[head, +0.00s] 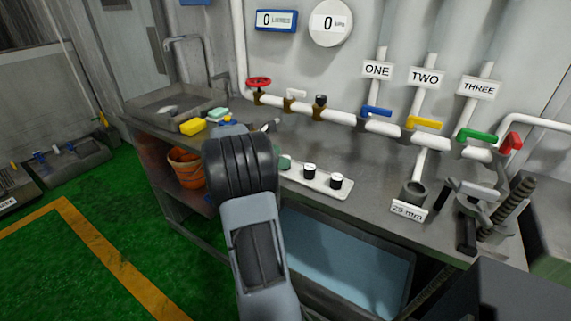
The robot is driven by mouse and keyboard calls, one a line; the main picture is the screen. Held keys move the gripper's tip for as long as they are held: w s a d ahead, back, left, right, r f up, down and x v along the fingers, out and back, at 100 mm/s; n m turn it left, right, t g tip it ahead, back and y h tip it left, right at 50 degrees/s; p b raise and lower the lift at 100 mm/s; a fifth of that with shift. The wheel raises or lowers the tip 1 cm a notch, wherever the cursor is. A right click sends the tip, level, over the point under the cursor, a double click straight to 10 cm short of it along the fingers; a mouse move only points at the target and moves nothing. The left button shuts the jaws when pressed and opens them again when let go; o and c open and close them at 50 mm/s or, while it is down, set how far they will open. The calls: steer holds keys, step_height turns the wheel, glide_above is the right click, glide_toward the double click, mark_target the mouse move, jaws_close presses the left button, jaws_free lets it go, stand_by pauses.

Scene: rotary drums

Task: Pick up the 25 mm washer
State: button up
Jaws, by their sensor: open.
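A white label reading "25 mm" (408,210) is at the front edge of the grey bench, right of centre. A short dark grey hollow cylinder (413,193) stands just behind that label. I cannot make out a separate flat washer; whether one lies in or under the cylinder cannot be told. My gripper (255,126) is mostly hidden behind my own wrist, over the left part of the bench. What shows of it is small and grey. It is open and well to the left of the label and cylinder.
A pale tray (318,180) with black-and-white knobs lies at the bench front. A clamp with a threaded rod (510,205) stands at the right. Pipes with coloured valves (425,123) run along the back. A yellow block (192,126) and a sink (175,103) are at the left.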

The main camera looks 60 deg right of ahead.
steer(key=shift+s+d+f, duration=0.25)
steer(key=shift+d, duration=0.1)
steer(key=shift+c, duration=0.4)
steer(key=c, duration=0.9)
steer(key=shift+r, duration=0.2)
